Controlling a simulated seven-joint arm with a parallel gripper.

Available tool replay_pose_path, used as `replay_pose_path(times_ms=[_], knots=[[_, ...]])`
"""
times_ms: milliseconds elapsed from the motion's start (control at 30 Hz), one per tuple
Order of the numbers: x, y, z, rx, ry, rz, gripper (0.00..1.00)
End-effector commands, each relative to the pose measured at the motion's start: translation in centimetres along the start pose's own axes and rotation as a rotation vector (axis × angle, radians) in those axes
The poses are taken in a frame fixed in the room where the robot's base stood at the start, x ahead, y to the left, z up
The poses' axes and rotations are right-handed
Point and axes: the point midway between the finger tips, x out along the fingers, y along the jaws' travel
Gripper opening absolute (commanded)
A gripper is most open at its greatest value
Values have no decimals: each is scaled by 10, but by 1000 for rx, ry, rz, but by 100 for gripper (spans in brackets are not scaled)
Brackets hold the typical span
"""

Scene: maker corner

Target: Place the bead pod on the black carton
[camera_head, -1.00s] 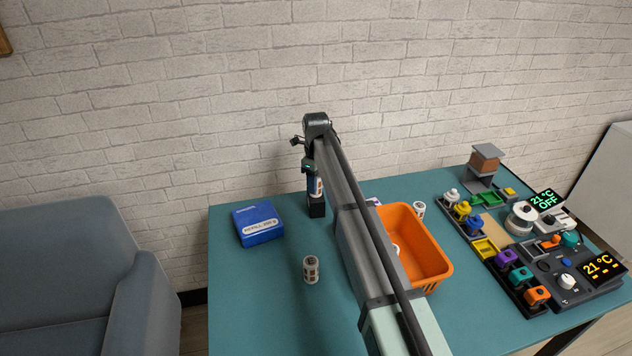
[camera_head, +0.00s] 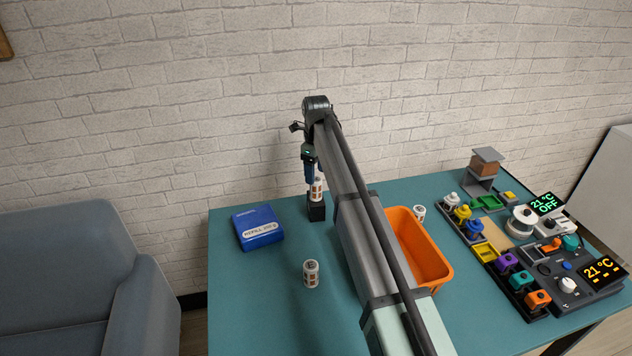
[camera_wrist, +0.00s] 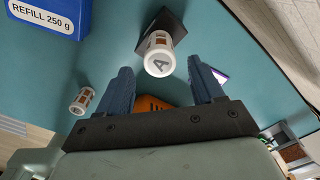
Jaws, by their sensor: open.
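A white bead pod (camera_head: 317,190) with brown windows stands upright on the black carton (camera_head: 317,212) near the back of the table. In the wrist view the pod's pale lid (camera_wrist: 158,64) shows a letter A, and a dark corner of the carton (camera_wrist: 174,27) shows behind it. My gripper (camera_head: 310,170) is just above the pod in the head view. In the wrist view my gripper (camera_wrist: 163,80) has its two blue fingers spread wide, with clear space between them and the pod. The gripper is open and empty.
A blue refill box (camera_head: 258,226) lies to the left. My arm hides part of the basket. Coloured holders and devices (camera_head: 525,250) fill the right side.

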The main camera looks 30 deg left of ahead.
Motion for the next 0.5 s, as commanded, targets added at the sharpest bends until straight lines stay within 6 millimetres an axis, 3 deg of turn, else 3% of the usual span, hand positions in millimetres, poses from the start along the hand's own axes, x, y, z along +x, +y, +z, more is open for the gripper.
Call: replay_pose_path(times_ms=[200,500], knots=[[-38,-1,1,0,-1,-1,67],[-61,0,0,0,0,0,67]])
